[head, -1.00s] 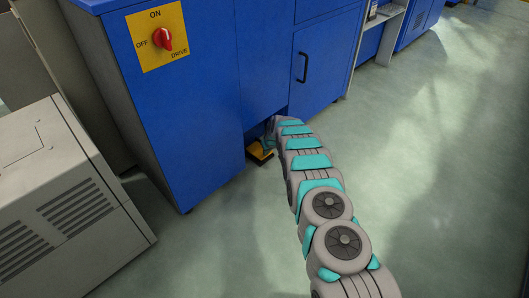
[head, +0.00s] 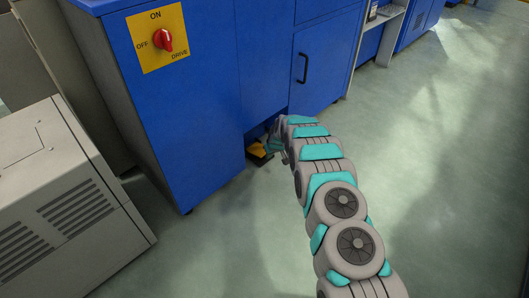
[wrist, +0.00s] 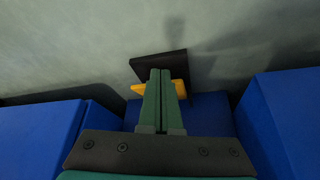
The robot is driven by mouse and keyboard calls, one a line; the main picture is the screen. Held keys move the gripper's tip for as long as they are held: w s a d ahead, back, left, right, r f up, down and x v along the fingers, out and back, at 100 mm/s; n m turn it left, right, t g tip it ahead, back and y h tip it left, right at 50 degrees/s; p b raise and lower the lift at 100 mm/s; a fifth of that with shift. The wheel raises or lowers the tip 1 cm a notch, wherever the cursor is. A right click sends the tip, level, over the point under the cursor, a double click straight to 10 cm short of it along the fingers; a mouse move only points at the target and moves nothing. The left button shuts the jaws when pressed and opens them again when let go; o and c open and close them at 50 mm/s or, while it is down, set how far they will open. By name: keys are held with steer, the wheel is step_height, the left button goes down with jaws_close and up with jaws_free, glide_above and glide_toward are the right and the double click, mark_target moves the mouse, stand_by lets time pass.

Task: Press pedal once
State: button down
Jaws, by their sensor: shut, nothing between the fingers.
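The foot pedal, a yellow plate on a black base, sits on the floor at the foot of the blue cabinet. In the head view the pedal (head: 256,149) shows just left of my gripper (head: 274,145). In the wrist view my gripper (wrist: 160,77) has its two green fingers together and empty. Its tips lie in front of the middle of the yellow plate (wrist: 137,89), which shows on both sides of the fingers. The black base (wrist: 157,62) is beyond them. I cannot tell whether the tips touch the plate or whether it is pressed down.
The blue cabinet (head: 185,110) carries a red rotary switch (head: 164,40) on a yellow label. A blue door with a black handle (head: 302,68) is to its right. A grey machine (head: 65,205) stands at the left. The floor (head: 450,200) at the right is clear.

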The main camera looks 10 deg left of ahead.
steer(key=shift+r, duration=0.15)
steer(key=v, duration=0.7)
steer(key=shift+s+r+p, duration=0.15)
steer(key=shift+r+p, duration=0.05)
steer(key=shift+p, duration=0.15)
steer(key=shift+r, duration=0.1)
stand_by(0.7)
steer(key=s+d+r+m+g+p, duration=0.15)
steer(key=s+d+r, duration=0.25)
steer(key=s+r, duration=0.45)
steer(key=s+d+r+h+p, duration=0.1)
steer(key=s+d+r+p, duration=0.15)
steer(key=s+r, duration=0.65)
steer(key=s+d+r+m+g+p, duration=0.1)
steer(key=s+d+r, duration=0.3)
steer(key=r, duration=0.9)
steer(key=s+d+r+m+g+p, duration=0.1)
steer(key=s+d+r+p, duration=0.1)
steer(key=s, duration=1)
steer(key=s+d+r+m+g+h+p, duration=0.1)
steer(key=s+d+r, duration=0.4)
steer(key=s, duration=0.8)
steer(key=s+d+r+m+g+p, duration=0.1)
steer(key=s+r, duration=0.4)
steer(key=s, duration=0.8)
steer(key=shift+d+r+m+g+h+p, duration=0.4)
steer(key=shift+d+p, duration=0.5)
steer(key=shift+d, duration=0.3)
